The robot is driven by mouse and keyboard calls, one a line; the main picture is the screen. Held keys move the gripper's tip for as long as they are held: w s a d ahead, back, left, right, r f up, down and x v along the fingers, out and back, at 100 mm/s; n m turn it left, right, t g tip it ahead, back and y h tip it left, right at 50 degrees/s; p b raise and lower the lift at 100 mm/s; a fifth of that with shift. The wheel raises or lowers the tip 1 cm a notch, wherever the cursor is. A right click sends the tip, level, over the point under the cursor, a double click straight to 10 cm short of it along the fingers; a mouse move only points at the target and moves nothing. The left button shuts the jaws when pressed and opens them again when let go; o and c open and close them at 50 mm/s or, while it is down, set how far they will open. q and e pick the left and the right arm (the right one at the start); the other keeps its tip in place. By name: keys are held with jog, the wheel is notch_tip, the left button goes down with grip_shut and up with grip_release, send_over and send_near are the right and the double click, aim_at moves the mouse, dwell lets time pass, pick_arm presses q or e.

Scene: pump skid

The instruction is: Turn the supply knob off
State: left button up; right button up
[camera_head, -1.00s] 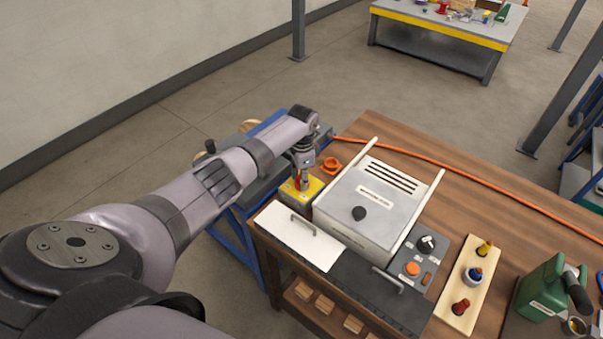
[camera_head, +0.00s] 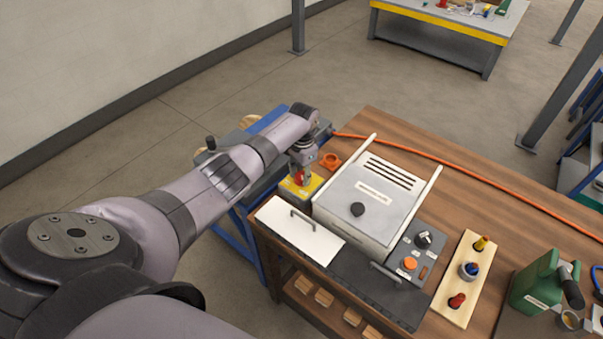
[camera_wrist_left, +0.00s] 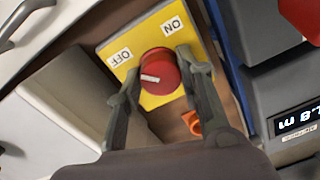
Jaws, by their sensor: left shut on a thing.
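The supply knob (camera_wrist_left: 160,75) is a round red knob with a white pointer mark, on a yellow plate (camera_wrist_left: 157,101) labelled ON and OFF. In the left wrist view, the pointer mark lies toward the left, on the OFF label's (camera_wrist_left: 121,57) side; the ON label (camera_wrist_left: 172,26) is at the plate's upper right. My left gripper (camera_wrist_left: 159,68) is shut on the knob, one finger at each side. In the head view, my left gripper (camera_head: 301,178) reaches down to the yellow box (camera_head: 291,192) at the bench's left corner, partly covering the knob. My right gripper is out of view.
A grey cabinet (camera_head: 366,203) with a white panel (camera_head: 298,230) stands beside the yellow box. An orange ring-like part (camera_head: 330,161) lies close behind it, near an orange hose (camera_head: 440,163). A control panel (camera_head: 414,252) and green can (camera_head: 536,283) stand farther right.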

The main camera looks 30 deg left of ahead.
aim_at(302, 176)
pick_arm(q)
jog(key=o, duration=1.2)
jog(key=shift+c, duration=0.2)
notch_tip(302, 176, up, 12)
jog(key=shift+d, duration=0.15)
